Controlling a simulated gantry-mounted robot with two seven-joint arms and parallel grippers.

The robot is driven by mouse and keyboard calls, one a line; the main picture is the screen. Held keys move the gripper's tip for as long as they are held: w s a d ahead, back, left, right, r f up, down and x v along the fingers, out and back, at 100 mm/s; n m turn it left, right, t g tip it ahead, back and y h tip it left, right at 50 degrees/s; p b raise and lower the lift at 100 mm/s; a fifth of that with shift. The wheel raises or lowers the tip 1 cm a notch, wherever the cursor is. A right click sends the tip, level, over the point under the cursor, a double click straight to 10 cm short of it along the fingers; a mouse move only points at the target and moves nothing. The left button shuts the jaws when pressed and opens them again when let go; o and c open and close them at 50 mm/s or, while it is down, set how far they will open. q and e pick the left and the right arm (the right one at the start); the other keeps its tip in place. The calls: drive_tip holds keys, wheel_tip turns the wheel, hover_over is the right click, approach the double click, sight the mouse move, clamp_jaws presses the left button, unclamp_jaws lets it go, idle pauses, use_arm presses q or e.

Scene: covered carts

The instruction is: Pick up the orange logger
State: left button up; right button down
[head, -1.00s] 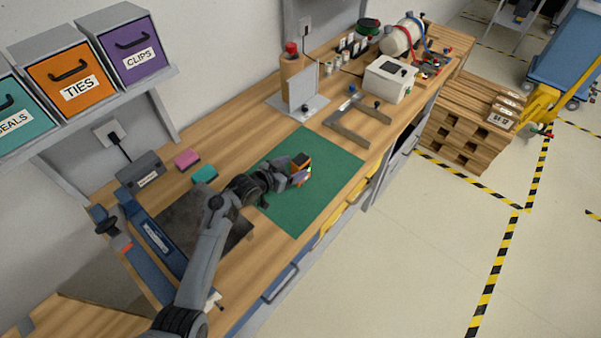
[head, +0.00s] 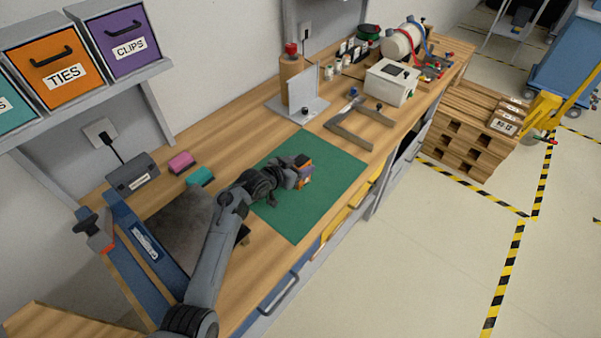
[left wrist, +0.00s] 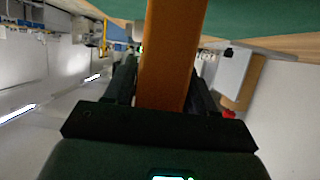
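The orange logger (head: 306,166) is a small upright block with a dark top, over the green mat (head: 335,190) in the head view. My left gripper (head: 301,174) is at its near left side and hides part of it. In the left wrist view the logger's orange body (left wrist: 170,60) fills the space between the two dark fingers (left wrist: 165,90), which lie along both its sides. The gripper looks shut on it. I cannot tell whether its base touches the mat. My right gripper is not in view.
A grey U-shaped bracket (head: 352,133), a white box (head: 390,83) and an upright metal plate (head: 302,90) stand beyond the mat. Pink (head: 181,162) and teal (head: 200,177) blocks lie to the left. Labelled bins (head: 127,45) sit on a shelf above. The mat's near part is clear.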

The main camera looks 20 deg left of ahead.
use_arm(q)
drive_tip(key=c, duration=0.7)
drive_tip(key=shift+r, duration=0.1)
